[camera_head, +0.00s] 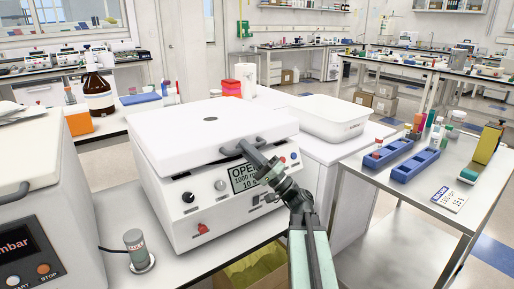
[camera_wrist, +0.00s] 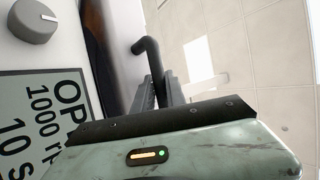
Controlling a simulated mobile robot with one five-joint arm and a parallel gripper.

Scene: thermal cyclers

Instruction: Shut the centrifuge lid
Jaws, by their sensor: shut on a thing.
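The white centrifuge (camera_head: 205,195) stands on the bench in the middle of the head view. Its white lid (camera_head: 195,130) lies low over the body, with a narrow dark gap between them at the front. The display (camera_head: 244,178) reads OPEN; part of it also shows in the wrist view (camera_wrist: 40,110). My gripper (camera_head: 252,153) is at the front of the lid, shut on its dark handle (camera_head: 229,149). In the wrist view my gripper's fingers (camera_wrist: 160,88) are at the bent handle (camera_wrist: 147,52). The finger contact is partly hidden.
A second machine (camera_head: 35,200) with a handle stands close on the left. A white tub (camera_head: 330,118) is behind right. The right table (camera_head: 440,205) holds blue racks (camera_head: 392,153) and tubes. Open floor lies beyond.

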